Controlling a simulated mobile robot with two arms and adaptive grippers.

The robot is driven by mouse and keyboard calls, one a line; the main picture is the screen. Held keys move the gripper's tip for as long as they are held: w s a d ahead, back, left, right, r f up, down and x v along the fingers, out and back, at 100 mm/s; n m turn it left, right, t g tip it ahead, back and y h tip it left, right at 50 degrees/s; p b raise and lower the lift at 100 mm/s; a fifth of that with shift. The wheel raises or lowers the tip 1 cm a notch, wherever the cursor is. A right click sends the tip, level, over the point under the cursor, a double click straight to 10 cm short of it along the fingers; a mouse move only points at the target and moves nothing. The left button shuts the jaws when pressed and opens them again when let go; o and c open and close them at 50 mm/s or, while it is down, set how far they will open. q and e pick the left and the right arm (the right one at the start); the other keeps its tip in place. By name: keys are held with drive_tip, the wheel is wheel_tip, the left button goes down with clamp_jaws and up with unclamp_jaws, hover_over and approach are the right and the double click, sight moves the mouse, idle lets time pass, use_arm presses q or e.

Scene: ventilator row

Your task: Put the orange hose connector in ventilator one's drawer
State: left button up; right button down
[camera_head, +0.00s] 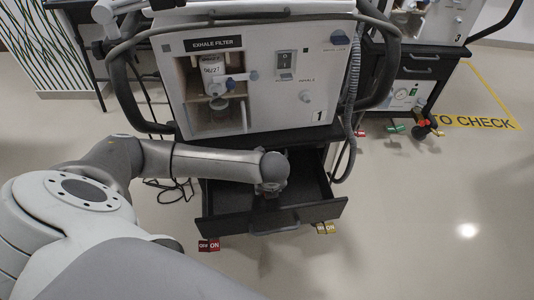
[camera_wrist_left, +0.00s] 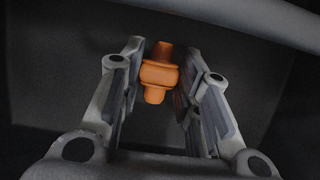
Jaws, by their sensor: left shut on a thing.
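Ventilator one (camera_head: 270,75), marked with a 1, stands in the middle of the head view. Its black drawer (camera_head: 225,227) below is pulled open, and its dark inside is bare where it shows. My left arm reaches over the drawer from the left, with the left gripper (camera_head: 268,191) pointing down into it. In the left wrist view, the left gripper (camera_wrist_left: 160,85) is shut on the orange hose connector (camera_wrist_left: 159,74), which sits between the two fingers. A dark surface lies behind it; I cannot tell how far below. The right gripper is not in view.
Red (camera_head: 209,246) and yellow (camera_head: 326,228) caster pedals stick out under the drawer. Ventilator three (camera_head: 420,22) stands back right. The floor at right is clear.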

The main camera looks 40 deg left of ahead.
use_arm(q)
drive_tip(key=shift+f, duration=0.1)
drive_tip(key=o, duration=0.8)
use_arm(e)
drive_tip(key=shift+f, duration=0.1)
use_arm(q)
drive_tip(key=shift+d+r, duration=0.1)
drive_tip(key=shift+r, duration=0.4)
drive_tip(key=shift+p+v, duration=1.85)
drive_tip(key=shift+v, duration=3.8)
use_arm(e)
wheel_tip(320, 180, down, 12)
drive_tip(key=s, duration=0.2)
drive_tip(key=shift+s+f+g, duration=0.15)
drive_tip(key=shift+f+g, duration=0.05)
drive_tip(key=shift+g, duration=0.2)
